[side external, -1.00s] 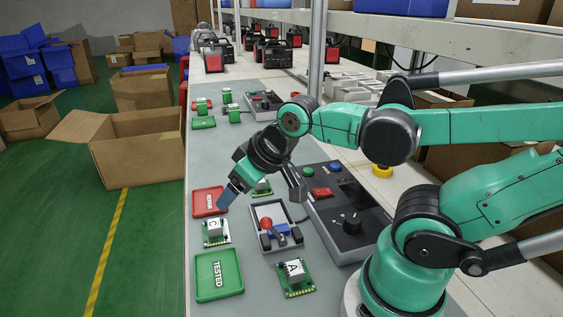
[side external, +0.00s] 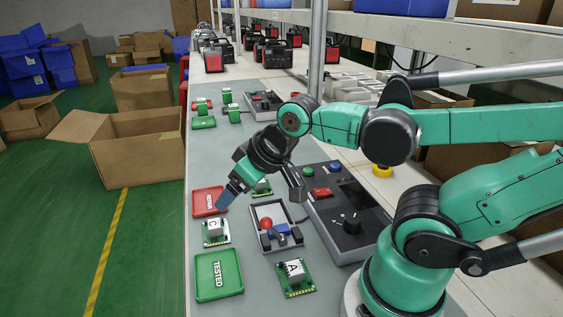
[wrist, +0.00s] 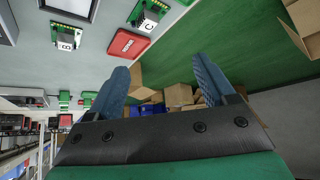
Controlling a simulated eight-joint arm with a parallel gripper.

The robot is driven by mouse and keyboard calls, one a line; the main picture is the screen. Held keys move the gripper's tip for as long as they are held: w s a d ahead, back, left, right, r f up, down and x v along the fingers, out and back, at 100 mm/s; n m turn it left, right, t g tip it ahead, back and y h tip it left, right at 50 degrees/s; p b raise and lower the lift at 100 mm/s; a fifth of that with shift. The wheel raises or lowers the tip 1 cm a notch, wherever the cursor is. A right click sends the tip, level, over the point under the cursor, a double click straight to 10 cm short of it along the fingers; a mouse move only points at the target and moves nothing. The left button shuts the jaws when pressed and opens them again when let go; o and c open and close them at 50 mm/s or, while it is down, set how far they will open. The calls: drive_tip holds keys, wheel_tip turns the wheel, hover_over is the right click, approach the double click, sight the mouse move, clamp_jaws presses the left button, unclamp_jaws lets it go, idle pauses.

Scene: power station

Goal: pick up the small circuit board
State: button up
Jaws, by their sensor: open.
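Three small green circuit boards with white lettered blocks lie on the grey bench. Board C (side external: 216,233) is left of the test fixture, between the red and green trays. Board A (side external: 295,278) is at the front. Board B (side external: 262,187) is partly hidden behind my gripper in the side view. Boards B (wrist: 68,38) and C (wrist: 151,17) show at the top of the wrist view. My gripper (side external: 228,197) is tilted down to the left, its blue fingers above the bench near the red tray. In the wrist view the fingers (wrist: 161,66) are apart with nothing held between them.
A red tray (side external: 207,213) and a green TESTED tray (side external: 219,294) lie along the bench's left edge. A test fixture (side external: 266,242) with a red ball-topped lever and a dark control box (side external: 347,243) stand to the right. Open cardboard boxes (side external: 140,157) are on the floor.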

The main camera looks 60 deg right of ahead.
drive_tip(key=n+g, duration=0.7)
drive_tip(key=n, duration=0.2)
hover_over(260, 184)
drive_tip(key=f, duration=0.4)
drive_tip(key=w+d+f, duration=0.1)
drive_tip(key=f, duration=0.2)
drive_tip(key=shift+d+f, duration=0.1)
drive_tip(key=shift+f, duration=2.9)
clamp_jaws()
